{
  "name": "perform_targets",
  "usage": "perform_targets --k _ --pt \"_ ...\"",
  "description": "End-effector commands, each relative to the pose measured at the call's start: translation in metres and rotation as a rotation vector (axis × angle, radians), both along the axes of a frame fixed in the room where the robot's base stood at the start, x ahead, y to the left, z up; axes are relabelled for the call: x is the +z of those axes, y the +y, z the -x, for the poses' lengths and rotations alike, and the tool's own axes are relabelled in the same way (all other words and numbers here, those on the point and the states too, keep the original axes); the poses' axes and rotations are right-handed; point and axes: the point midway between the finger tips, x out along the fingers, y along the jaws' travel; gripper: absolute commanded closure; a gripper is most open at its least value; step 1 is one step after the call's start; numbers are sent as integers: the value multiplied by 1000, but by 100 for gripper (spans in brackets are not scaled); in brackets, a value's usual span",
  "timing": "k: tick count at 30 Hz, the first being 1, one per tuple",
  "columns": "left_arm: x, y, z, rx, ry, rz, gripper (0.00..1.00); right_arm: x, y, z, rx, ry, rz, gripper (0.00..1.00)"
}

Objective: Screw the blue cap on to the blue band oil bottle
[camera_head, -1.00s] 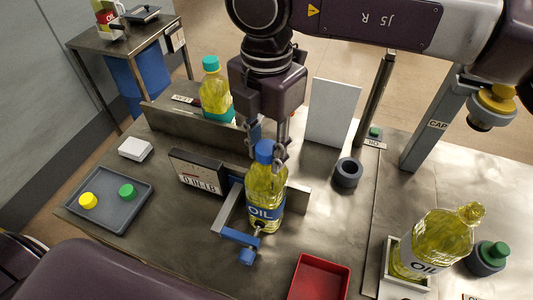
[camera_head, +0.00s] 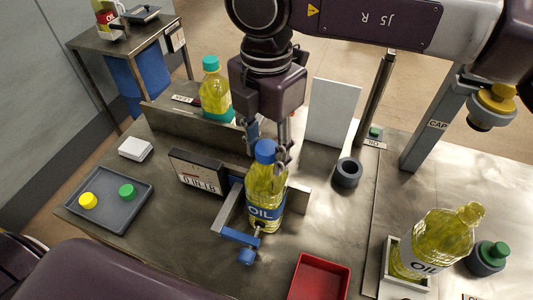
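The blue band oil bottle (camera_head: 264,190) stands upright in the metal holder with a blue-handled clamp (camera_head: 240,238). The blue cap (camera_head: 265,150) sits on top of its neck. My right gripper (camera_head: 267,152) points down from above with its fingers on either side of the cap. I cannot tell whether the fingers touch the cap or stand slightly apart from it. Part of my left arm shows at the lower left, but its gripper is out of view.
A display box (camera_head: 196,173) stands left of the bottle. A grey tray (camera_head: 110,218) holds yellow and green caps. A red bin (camera_head: 319,279) is in front, a dark round cup (camera_head: 347,173) at right. A teal-capped bottle (camera_head: 214,95) stands behind; an uncapped oil bottle (camera_head: 437,240) stands front right.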

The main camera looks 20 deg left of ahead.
Motion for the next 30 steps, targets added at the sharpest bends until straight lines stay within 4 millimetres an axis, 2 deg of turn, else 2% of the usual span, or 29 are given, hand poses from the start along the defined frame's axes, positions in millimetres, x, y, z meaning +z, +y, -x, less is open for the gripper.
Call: perform_targets --k 21,30 --pt "0 0 0 0 0 0 52 0 0 0 842 1 0 62" --pt "0 0 0 0 0 0 52 0 0 0 916 1 0 62"
